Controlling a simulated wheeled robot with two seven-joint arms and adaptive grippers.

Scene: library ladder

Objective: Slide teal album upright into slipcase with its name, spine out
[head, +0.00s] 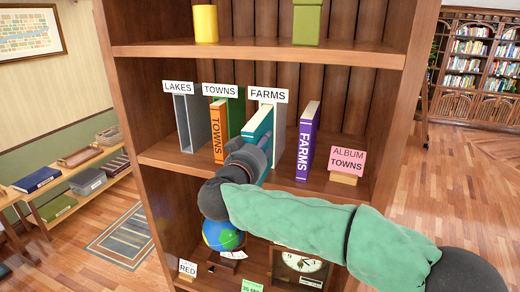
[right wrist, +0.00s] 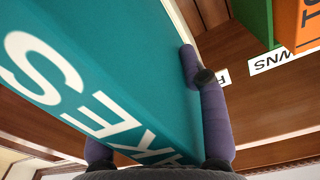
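The teal album (head: 258,122) is in my right gripper (head: 250,155), in front of the FARMS label (head: 267,95) and the pale slipcase (head: 280,122) under it. The right wrist view shows the teal album (right wrist: 130,70) between the fingers of my right gripper (right wrist: 155,155), with white letters ending in "KES" on its spine. The grey slipcase (head: 199,122) under the LAKES label (head: 178,87) stands at the left of the shelf and looks empty. I cannot tell whether the album touches the pale slipcase. My left gripper is not in view.
The orange TOWNS album (head: 217,132) stands by the green slipcase (head: 237,112). The purple FARMS album (head: 307,140) stands right of the pale slipcase. A pink "ALBUM TOWNS" card (head: 347,161) is at the shelf's right. A globe (head: 222,235) is on the shelf below.

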